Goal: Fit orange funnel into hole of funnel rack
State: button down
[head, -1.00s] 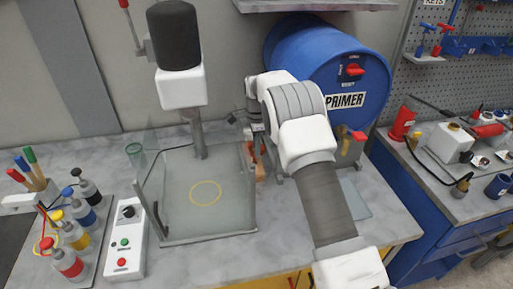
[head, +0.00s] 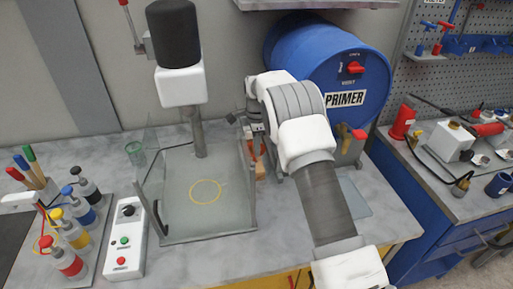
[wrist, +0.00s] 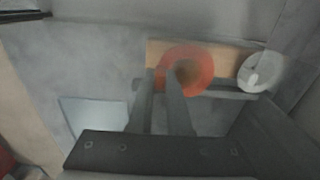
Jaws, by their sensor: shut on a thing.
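The orange funnel (wrist: 206,68) shows in the wrist view as a round orange-red ring with a darker middle, at the tips of my gripper (wrist: 167,82). My gripper is shut on its rim. The wooden funnel rack (wrist: 228,53) lies behind and below the funnel in that view, partly covered by it. I cannot tell whether the funnel's stem is over a hole or in one. In the head view my arm hides most of the rack (head: 260,171), and the funnel is not clear there.
A white funnel (wrist: 261,72) is at the rack's right end in the wrist view. The glass-walled coater tray (head: 207,215) is just left of the rack. Bottles (head: 72,262) stand further left.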

jog(key=shift+f, duration=0.5)
